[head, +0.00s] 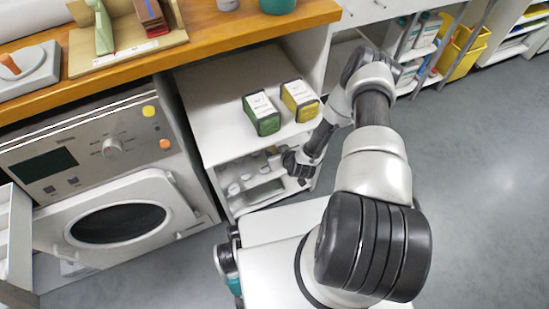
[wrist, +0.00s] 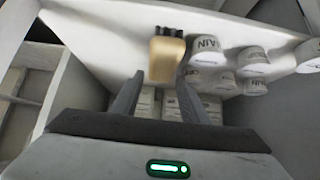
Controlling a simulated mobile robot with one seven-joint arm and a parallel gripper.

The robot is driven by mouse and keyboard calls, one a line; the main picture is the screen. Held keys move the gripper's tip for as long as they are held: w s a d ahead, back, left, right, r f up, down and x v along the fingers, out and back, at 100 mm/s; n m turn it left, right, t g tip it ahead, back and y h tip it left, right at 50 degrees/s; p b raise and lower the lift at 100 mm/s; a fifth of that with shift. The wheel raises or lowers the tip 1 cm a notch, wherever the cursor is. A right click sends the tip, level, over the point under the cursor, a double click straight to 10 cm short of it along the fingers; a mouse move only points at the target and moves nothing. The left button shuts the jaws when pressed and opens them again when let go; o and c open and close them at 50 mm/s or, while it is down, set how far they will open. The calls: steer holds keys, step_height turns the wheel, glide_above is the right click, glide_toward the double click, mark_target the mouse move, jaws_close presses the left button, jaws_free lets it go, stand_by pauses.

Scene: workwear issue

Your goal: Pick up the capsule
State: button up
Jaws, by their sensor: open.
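In the wrist view a small tan block (wrist: 167,49) with dark prongs at its far end lies on a white shelf (wrist: 105,40). My gripper (wrist: 160,82) is open, its two fingers pointing toward the tan block, with nothing held between them. Several white round pots (wrist: 208,50) with dark lettering stand just right of the block. I cannot tell for certain which of these is the capsule. In the head view my gripper (head: 291,163) reaches into the low shelf unit, and its fingers are hard to make out there.
A green box (head: 262,114) and a yellow box (head: 299,101) stand on top of the shelf unit (head: 205,100). A machine with an open round door (head: 118,222) stands at left. A wooden counter (head: 215,28) runs above. The grey floor (head: 480,200) at right is clear.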

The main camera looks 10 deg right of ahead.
mark_target(272, 148)
steer(key=b+x, duration=0.2)
steer(key=x, duration=0.3)
steer(key=shift+w+a, duration=0.15)
steer(key=shift+w, duration=0.15)
steer(key=c, duration=0.7)
steer(key=shift+c, duration=0.2)
steer(key=shift+r, duration=0.1)
